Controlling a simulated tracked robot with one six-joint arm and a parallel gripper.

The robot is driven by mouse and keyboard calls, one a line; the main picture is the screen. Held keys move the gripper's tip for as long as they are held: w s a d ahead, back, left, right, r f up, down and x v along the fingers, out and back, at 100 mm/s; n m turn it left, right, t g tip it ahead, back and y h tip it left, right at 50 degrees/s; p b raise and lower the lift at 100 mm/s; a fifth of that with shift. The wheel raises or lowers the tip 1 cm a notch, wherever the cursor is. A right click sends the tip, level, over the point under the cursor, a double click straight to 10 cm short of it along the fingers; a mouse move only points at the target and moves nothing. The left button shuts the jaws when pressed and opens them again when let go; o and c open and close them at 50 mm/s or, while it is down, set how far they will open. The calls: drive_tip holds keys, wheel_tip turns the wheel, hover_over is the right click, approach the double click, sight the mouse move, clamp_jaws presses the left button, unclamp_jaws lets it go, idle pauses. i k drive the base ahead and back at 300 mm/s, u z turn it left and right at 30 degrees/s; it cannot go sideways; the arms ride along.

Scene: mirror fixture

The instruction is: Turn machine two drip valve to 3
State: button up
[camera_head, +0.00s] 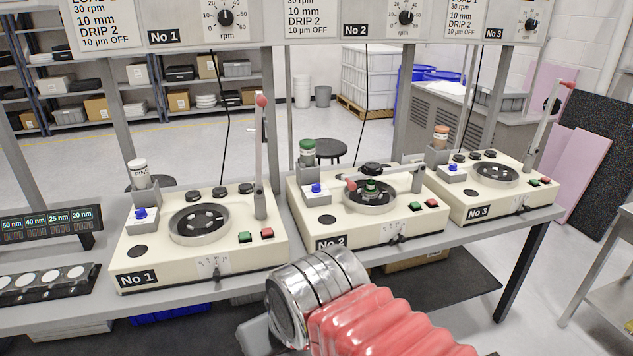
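Machine two (362,225) is the cream unit labelled No 2 in the middle of the bench. At its back left a green-capped bottle (307,150) stands on a grey block with a blue knob (316,188). A small scale with a black lever (397,239) is on its front edge. I cannot tell which of these is the drip valve, and no setting is readable. The unit's red-tipped arm lies lowered across its round plate (369,199). My arm, with a silver ring and red bellows, enters at the bottom, in front of the bench. My gripper's fingers do not show.
Machine one (200,250) stands left and machine three (495,190) right, both with red-tipped arms raised. A sign (309,18) above machine two reads DRIP 2. A sample strip (45,285) lies at the bench's left. Grey posts rise behind the machines.

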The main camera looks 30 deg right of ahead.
sight(315, 187)
drive_tip(key=z, duration=0.35)
drive_tip(key=i, duration=1.35)
drive_tip(key=z, duration=0.1)
